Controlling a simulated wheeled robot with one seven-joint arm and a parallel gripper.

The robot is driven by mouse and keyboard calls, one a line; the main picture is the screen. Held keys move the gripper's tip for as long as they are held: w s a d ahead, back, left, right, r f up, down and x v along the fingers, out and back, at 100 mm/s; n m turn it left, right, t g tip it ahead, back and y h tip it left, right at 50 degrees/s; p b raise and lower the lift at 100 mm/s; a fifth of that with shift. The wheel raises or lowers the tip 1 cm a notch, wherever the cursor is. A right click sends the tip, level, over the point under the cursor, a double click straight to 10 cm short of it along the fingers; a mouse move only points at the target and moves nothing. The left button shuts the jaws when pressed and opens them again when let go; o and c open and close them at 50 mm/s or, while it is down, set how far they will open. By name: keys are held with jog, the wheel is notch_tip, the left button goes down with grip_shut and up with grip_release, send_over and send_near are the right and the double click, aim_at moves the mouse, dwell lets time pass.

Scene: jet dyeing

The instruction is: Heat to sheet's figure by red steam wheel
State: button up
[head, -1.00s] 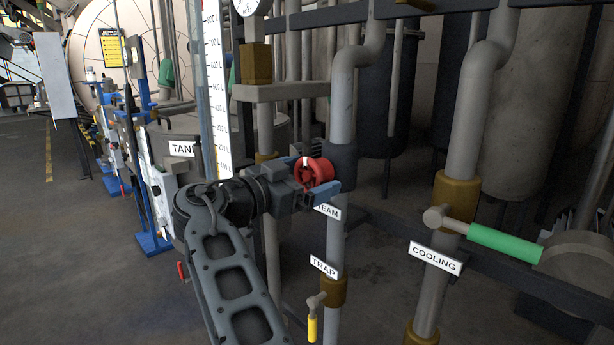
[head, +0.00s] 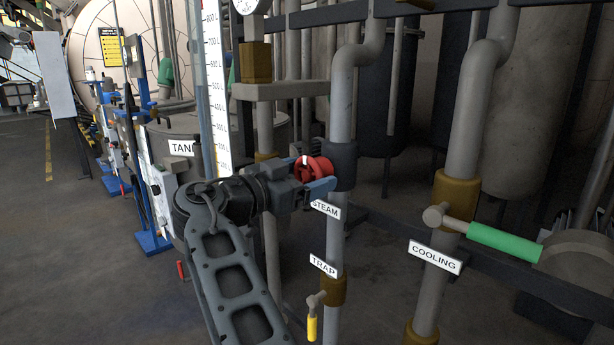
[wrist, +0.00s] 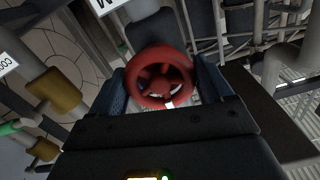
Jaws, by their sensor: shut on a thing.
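The red steam wheel (head: 314,171) sits on the grey vertical pipe, just above the STEAM label (head: 325,209). A white mark shows on its rim. My gripper (head: 318,180) is at the wheel, shut on it, with its blue fingers on either side. In the wrist view the red wheel (wrist: 160,77) lies between the two blue fingers, with the white mark at the bottom of its rim. A round gauge (head: 248,4) is cut off by the top edge of the head view, so its reading cannot be told. No sheet with a readable figure shows.
A yellow-handled valve (head: 312,326) hangs below the TRAP label (head: 323,266). A green-handled valve (head: 490,238) sticks out to the right by the COOLING label (head: 435,257). A white level scale (head: 216,90) stands left of the pipes. Open floor lies at left.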

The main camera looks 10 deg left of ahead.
jog(key=shift+f+n, duration=0.15)
jog(key=shift+n, duration=0.25)
jog(key=n, duration=0.4)
jog(key=n+p, duration=0.2)
jog(key=n, duration=0.3)
jog(key=shift+n, duration=0.3)
jog(key=n+p, duration=0.3)
jog(key=n, duration=0.2)
jog(key=shift+n+p, duration=1.75)
jog(key=shift+n, duration=0.75)
jog(key=o, duration=1)
jog(key=shift+c, duration=0.2)
jog(key=v, duration=0.8)
jog(key=shift+b, duration=0.3)
